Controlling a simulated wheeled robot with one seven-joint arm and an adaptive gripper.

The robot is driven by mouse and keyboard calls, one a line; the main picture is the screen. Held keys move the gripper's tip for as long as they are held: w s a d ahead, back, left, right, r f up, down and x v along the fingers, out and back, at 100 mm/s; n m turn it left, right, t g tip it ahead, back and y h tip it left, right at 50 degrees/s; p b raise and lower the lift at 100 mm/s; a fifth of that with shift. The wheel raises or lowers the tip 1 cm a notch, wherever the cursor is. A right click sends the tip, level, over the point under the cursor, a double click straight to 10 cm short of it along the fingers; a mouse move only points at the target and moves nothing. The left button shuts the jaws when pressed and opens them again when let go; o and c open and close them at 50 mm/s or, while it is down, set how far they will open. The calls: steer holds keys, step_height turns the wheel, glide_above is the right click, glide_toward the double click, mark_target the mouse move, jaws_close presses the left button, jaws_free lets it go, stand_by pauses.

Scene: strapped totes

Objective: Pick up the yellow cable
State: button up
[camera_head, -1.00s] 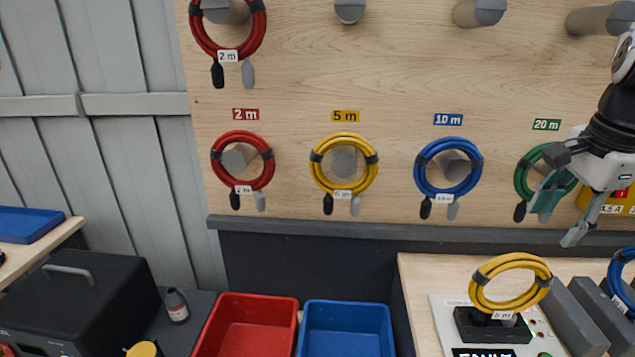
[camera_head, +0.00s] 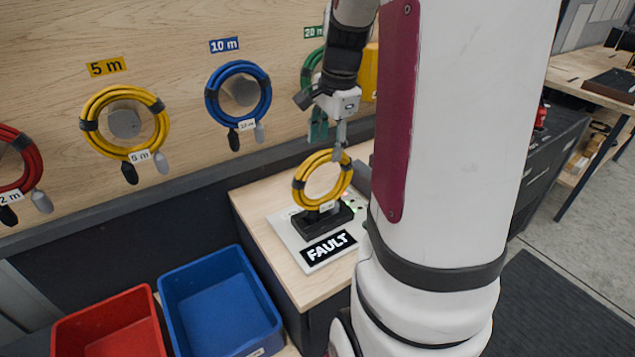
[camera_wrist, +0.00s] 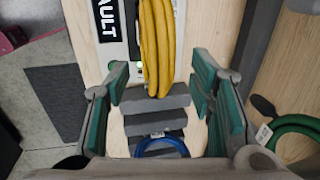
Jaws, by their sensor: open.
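A coiled yellow cable (camera_head: 298,190) stands upright in the black holder of a test station (camera_head: 310,222) on the wooden bench. In the wrist view this yellow cable (camera_wrist: 158,45) shows edge-on, ahead of and between the finger lines. My gripper (camera_head: 329,140) is open, close above the coil's upper right side; I cannot tell whether it touches. Its teal-padded fingers (camera_wrist: 160,80) are spread with nothing held. Another yellow cable (camera_head: 92,112) hangs on a wall peg under a 5 m label.
The station carries a FAULT sign (camera_head: 328,247). Grey blocks (camera_wrist: 155,103) and a blue cable (camera_wrist: 160,146) lie near the fingers in the wrist view. A blue cable (camera_head: 213,104) and a green cable (camera_head: 307,70) hang on the wall. Red (camera_head: 65,322) and blue (camera_head: 168,298) bins stand front left.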

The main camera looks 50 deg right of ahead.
mark_target(325, 152)
steer(key=f, duration=0.2)
steer(key=w+f, duration=0.1)
steer(key=f, duration=0.2)
steer(key=shift+d+p, duration=0.2)
steer(key=shift+p, duration=0.1)
steer(key=shift+w+r, duration=0.1)
jaws_close()
